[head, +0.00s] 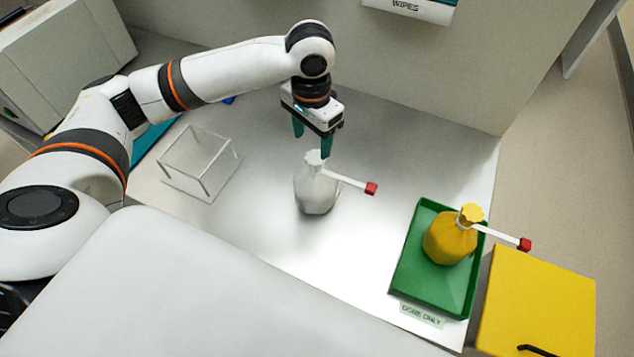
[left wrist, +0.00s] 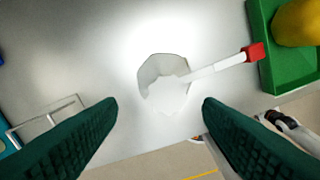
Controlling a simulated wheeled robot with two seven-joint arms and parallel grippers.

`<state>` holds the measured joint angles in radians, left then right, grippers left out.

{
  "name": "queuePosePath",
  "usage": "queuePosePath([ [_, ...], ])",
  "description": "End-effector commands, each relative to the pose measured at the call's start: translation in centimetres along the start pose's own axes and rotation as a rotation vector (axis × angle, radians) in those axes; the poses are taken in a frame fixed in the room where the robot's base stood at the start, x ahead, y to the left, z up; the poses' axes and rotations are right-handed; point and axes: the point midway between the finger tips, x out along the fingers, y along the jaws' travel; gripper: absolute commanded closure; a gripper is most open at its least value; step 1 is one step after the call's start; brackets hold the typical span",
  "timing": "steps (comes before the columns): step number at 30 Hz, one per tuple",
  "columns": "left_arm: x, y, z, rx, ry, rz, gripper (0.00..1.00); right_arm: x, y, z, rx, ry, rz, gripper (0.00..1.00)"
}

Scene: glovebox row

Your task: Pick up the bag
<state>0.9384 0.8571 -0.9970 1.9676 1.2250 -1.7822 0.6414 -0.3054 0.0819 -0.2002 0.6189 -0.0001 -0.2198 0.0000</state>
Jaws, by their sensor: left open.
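A white bag (head: 316,193) with a gathered neck stands on the light bench. A white tie with a red end sticks out from its neck to the right. The bag also shows between my fingers in the left wrist view (left wrist: 164,84). My left gripper (head: 313,140) is open above and just behind the bag, pointing down, with nothing between its green fingers. A second bag, yellow (head: 450,240), stands in a green tray (head: 408,275) at the right and has the same kind of red-ended tie. My right gripper is not in view.
A clear open-frame rack (head: 200,165) stands left of the white bag. A yellow bin (head: 545,305) stands beside the tray at the bench's right edge. A wipes box (head: 410,8) hangs on the back wall. The bench between bag and tray is clear.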

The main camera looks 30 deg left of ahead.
Motion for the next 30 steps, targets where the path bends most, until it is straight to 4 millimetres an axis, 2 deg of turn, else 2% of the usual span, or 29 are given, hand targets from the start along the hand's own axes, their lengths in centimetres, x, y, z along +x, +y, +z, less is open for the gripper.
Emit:
queuePosePath([
  [3, 1.8, 0.0, 0.0, -0.001, 0.001, 0.0, 0.4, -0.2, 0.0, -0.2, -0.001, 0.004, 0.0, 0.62],
  [11, 3.8, -0.3, 0.0, 0.002, 0.001, -0.001, 0.4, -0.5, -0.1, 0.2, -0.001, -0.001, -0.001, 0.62],
  [19, 7.6, -0.8, 0.0, 0.002, -0.001, -0.001, 0.4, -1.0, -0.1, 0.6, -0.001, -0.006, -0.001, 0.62],
  [28, 8.2, -0.8, 0.0, 0.003, -0.003, 0.0, 0.4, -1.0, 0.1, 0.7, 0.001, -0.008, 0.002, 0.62],
  [30, 8.1, -0.8, 0.1, 0.003, -0.003, 0.0, 0.51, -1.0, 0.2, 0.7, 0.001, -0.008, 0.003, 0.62],
])
